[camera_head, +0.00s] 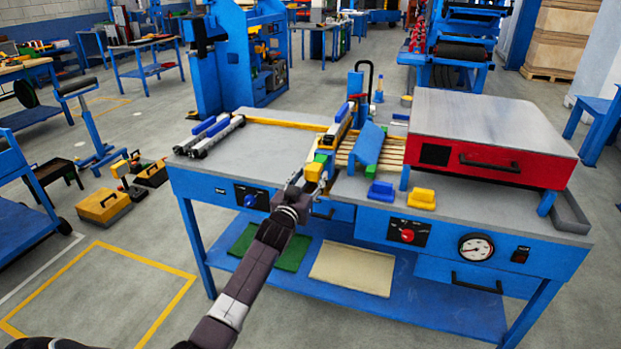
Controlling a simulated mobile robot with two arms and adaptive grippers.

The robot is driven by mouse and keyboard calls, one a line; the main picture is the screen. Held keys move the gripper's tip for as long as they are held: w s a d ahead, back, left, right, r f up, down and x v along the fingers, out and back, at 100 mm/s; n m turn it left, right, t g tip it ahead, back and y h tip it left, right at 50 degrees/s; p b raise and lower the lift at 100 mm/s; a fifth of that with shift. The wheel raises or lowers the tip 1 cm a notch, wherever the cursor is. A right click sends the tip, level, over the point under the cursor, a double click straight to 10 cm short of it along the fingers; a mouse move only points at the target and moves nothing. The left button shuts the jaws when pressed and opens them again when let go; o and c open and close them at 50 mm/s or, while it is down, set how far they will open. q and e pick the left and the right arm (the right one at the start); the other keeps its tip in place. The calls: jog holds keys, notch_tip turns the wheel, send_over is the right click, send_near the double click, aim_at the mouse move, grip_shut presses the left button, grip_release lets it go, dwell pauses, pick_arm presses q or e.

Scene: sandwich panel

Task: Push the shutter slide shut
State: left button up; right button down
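My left arm reaches up from the bottom to the front edge of the blue workbench (262,140). My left gripper (298,186) is just in front of a yellow block (314,171) with a green part (321,158) on it. This block is at the near end of a narrow blue and white rail unit (341,122). The gripper's fingers are small and partly merged with the bench edge, so their opening and any contact are unclear. A sloped blue plate (368,143) stands over wooden slats to the right. I cannot tell which part is the shutter slide. My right gripper is out of view.
A red box with a grey lid (490,130) fills the bench's right side. Loose blue (381,190) and yellow (421,198) blocks lie near the front edge. Two rail-like pieces (210,134) lie at left. The bench surface between them and the rail unit is clear.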

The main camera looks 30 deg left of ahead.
aim_at(311, 177)
pick_arm(q)
jog(key=c, duration=0.6)
jog(key=shift+c, duration=0.2)
jog(key=shift+w, duration=0.3)
jog(key=shift+b+x, duration=0.7)
jog(key=shift+x, duration=0.1)
jog(key=shift+w+a+b, duration=0.2)
jog(key=shift+w+b, duration=0.2)
jog(key=shift+w, duration=0.15)
jog(key=shift+w+a+f+b, duration=0.15)
jog(key=shift+w+a+b, duration=0.2)
jog(key=shift+w+b, duration=0.25)
jog(key=o, duration=0.9)
jog(key=shift+s+a+f, duration=0.1)
jog(key=shift+s+a, duration=0.05)
jog(key=shift+a, duration=0.05)
jog(key=shift+o, duration=0.2)
